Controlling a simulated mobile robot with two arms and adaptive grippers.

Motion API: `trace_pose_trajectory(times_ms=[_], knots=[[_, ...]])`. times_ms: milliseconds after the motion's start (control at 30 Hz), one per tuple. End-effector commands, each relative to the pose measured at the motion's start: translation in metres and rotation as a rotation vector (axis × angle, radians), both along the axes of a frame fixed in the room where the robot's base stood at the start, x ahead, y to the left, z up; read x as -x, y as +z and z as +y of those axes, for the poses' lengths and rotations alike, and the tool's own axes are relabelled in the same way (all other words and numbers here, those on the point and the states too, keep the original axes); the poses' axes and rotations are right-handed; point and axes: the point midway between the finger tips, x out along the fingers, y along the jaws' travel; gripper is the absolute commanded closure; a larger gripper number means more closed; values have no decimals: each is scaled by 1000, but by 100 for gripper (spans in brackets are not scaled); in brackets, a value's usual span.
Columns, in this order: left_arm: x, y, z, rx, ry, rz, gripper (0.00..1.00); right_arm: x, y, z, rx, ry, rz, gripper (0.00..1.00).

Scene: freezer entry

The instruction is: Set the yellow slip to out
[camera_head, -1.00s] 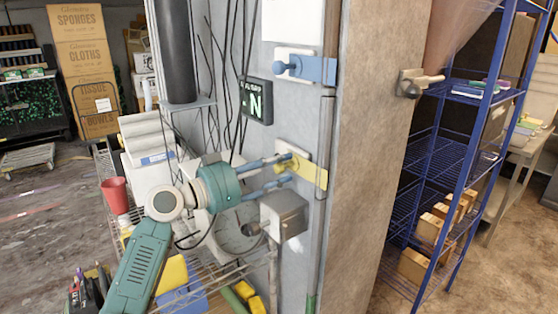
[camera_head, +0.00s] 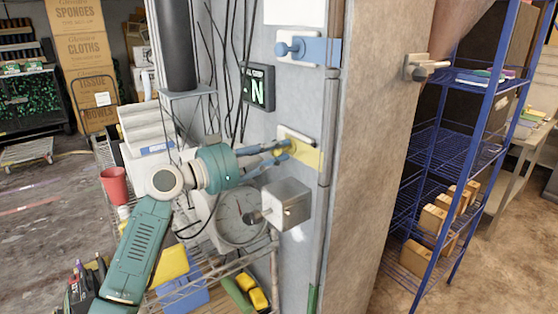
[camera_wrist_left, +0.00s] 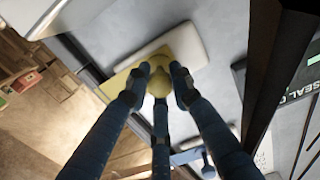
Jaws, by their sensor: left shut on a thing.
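The yellow slip (camera_head: 312,160) is a flat yellow tag with a round knob, on a pale plate on the grey wall post. Its right end reaches toward the post's corner edge. My left gripper (camera_head: 283,151) comes from the left and is shut on the yellow slip's knob. In the left wrist view the knob (camera_wrist_left: 160,82) sits between the fingertips, with the yellow tag (camera_wrist_left: 121,83) to its left and the pale plate behind. In the head view the fingers partly hide the knob. My right gripper is not in view.
A metal box (camera_head: 286,204) juts out just below my gripper. A lever (camera_head: 424,67) is on the side wall. A blue shelf (camera_head: 468,130) stands right.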

Motion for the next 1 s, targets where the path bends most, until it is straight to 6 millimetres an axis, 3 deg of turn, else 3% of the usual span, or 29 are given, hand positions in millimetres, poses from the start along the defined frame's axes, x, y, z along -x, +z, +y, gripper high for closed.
trace_pose_trajectory(times_ms=[33,200,600,633,700,1000], knots=[[-6,-1,5,8,4,-13,100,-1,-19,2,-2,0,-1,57],[-21,2,16,8,5,-11,100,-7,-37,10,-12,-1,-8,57],[-26,10,21,11,7,-14,100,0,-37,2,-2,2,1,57],[-26,10,21,12,8,-15,75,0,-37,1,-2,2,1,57],[-26,10,21,12,8,-15,61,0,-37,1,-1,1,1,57],[-25,6,21,7,4,-9,59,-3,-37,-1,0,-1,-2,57]])
